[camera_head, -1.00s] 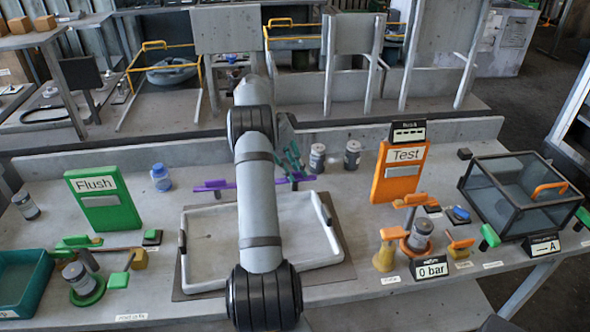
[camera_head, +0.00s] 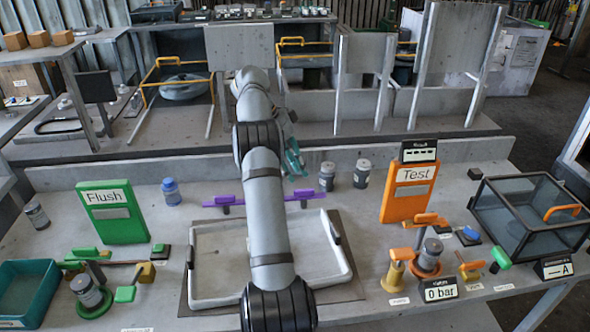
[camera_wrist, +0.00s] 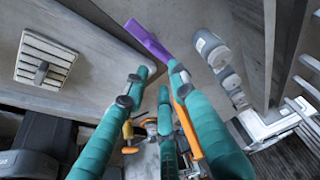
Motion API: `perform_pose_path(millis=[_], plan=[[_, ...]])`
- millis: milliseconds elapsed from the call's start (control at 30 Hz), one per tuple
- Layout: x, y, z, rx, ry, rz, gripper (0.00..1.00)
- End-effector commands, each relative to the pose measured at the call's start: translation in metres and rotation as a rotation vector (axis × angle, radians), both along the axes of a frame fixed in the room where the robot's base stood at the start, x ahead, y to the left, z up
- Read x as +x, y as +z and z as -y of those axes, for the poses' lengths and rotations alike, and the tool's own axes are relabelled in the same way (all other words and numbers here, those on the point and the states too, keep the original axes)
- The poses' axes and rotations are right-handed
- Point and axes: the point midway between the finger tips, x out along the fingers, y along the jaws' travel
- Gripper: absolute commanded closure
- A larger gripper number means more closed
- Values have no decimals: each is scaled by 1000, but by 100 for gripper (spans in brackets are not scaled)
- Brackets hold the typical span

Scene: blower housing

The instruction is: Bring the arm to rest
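My gripper (camera_head: 294,160) has teal fingers and hangs above the back of the bench, behind the white tray (camera_head: 196,285). Part of it is hidden by my own arm in the head view. In the wrist view my gripper (camera_wrist: 160,80) shows its teal fingers spread apart, with nothing between them. A purple bar (camera_head: 234,199) lies behind the tray, its middle hidden by my arm. In the wrist view a purple piece (camera_wrist: 147,40) shows beyond the fingertips, apart from them.
Two grey canisters (camera_head: 327,176) (camera_head: 362,173) stand right of my gripper. A green Flush board (camera_head: 112,226) and blue bottle (camera_head: 171,192) are left; an orange Test board (camera_head: 407,190) and glass-walled box (camera_head: 532,245) are right. Valves line the front. A low wall (camera_head: 130,171) runs behind.

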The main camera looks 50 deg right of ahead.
Motion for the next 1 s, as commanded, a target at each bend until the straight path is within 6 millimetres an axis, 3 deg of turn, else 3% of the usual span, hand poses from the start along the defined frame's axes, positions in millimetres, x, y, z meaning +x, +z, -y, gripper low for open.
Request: perform_pose_path(millis=[433, 800, 1000], plan=[[-2, -6, 2, 0, 0, -4, 74], [-16, -59, 18, 2, 0, -4, 74], [-18, -73, 23, -2, 40, 1, 74]])
